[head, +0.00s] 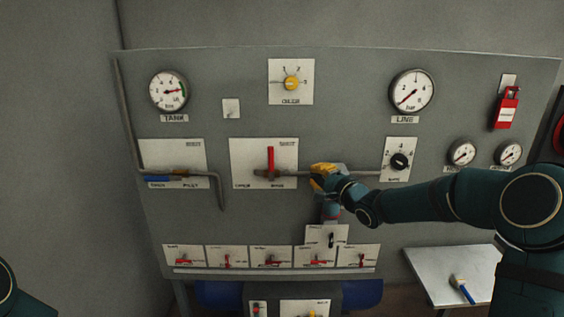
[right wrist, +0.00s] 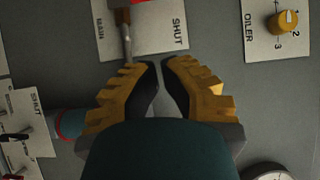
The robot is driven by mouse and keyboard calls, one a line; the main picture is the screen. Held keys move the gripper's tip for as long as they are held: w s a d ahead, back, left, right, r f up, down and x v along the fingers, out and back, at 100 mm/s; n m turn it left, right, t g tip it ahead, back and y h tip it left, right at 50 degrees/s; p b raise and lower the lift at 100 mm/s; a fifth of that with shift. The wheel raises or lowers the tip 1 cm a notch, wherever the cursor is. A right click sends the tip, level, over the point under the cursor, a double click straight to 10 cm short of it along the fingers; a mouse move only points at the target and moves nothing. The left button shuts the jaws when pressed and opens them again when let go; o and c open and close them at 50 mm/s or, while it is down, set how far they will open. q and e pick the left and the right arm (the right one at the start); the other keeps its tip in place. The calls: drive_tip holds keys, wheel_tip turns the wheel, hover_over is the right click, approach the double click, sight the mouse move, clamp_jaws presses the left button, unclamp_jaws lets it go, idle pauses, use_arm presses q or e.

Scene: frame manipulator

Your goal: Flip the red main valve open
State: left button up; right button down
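The red main valve (head: 270,158) is on a white plate (head: 240,150) in the middle of the panel. Its red lever stands upright, across the horizontal pipe, and "SHUT" is printed at the plate's upper right. In the right wrist view the brown valve body (right wrist: 122,16) and pipe end show at the top, with the lever mostly cut off. My right gripper (head: 314,178) is just right of the valve plate, in front of the pipe. In the wrist view its yellow fingers (right wrist: 158,64) stand slightly apart with nothing between them. My left gripper is out of view.
The blue-handled valve (head: 165,179) is at left, and the yellow oiler knob (head: 291,83) is above. A row of small red valves (head: 270,260) runs below. A side table (head: 440,270) holds a blue-handled tool.

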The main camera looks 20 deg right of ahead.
sight(271, 164)
drive_tip(key=shift+s+a+b+x, duration=0.15)
drive_tip(key=shift+a+x, duration=0.3)
drive_tip(key=shift+x, duration=1.65)
drive_tip(key=shift+s+a+b+x, duration=0.2)
drive_tip(key=shift+a+x, duration=0.2)
drive_tip(key=shift+x, duration=1.7)
drive_tip(key=shift+s+a+b+x, duration=0.15)
drive_tip(key=shift+a+x, duration=0.3)
drive_tip(key=shift+x, duration=1.7)
drive_tip(key=shift+a+r+n+p, duration=0.1)
drive_tip(key=shift+a+n+p, duration=0.2)
drive_tip(key=shift+p, duration=0.1)
